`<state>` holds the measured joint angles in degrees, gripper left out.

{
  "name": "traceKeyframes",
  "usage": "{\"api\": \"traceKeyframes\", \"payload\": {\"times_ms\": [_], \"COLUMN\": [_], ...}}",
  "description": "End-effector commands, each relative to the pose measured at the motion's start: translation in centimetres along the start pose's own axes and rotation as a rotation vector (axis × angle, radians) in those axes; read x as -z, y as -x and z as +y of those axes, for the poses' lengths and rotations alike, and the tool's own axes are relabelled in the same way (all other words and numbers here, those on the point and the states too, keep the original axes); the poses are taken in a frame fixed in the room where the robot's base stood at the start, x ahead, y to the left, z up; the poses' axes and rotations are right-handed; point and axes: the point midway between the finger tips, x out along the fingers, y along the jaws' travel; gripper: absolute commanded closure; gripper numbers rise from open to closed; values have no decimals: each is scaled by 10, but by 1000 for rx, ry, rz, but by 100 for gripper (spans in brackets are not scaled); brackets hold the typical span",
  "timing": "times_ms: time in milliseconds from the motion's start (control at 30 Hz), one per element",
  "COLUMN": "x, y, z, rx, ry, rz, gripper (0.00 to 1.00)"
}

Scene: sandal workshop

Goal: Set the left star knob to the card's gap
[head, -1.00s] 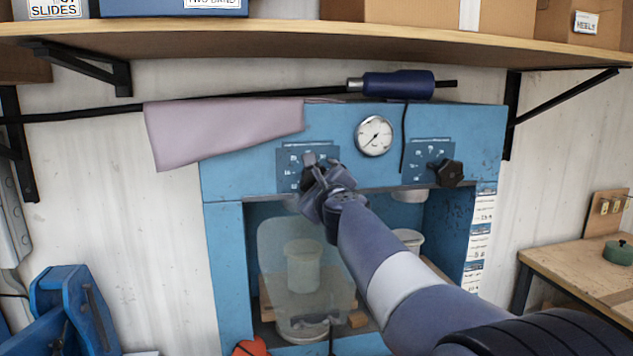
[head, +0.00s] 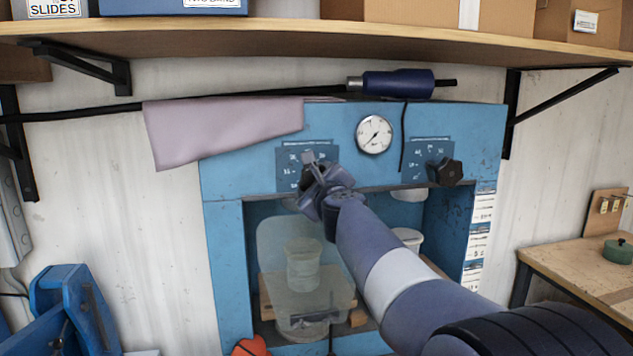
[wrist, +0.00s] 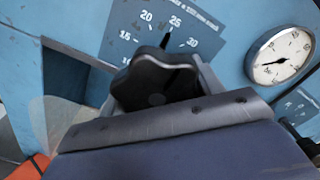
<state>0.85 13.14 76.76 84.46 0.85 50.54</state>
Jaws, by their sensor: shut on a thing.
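The left star knob (wrist: 160,80) is a black lobed knob on the blue press (head: 225,178). My gripper (head: 314,172) is shut on it, a finger at either side in the wrist view. A dial plate (wrist: 210,38) behind the knob carries the numbers 15, 20, 25 and 30. The knob's dark pointer (wrist: 167,38) stands close to 25. In the head view, my gripper hides the left knob and part of its plate (head: 290,160). Printed cards (head: 481,235) hang on the press's right post; their text is too small to read.
A right star knob (head: 445,171) and a round gauge (head: 374,134) are on the same panel. A pink cloth (head: 220,130) hangs over the panel's left top. A wooden shelf (head: 300,37) runs above. A clear guard and a pot (head: 303,268) are below.

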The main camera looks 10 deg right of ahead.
Motion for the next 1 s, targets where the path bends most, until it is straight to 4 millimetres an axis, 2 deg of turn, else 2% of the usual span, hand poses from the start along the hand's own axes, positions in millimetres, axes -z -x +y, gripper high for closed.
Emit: {"api": "traceKeyframes", "payload": {"times_ms": [367, 1000], "x": [0, -1], "y": [0, 0], "z": [0, -4], "rx": [-1, 0], "ry": [89, 653], "rz": [0, 0], "gripper": [61, 61]}}
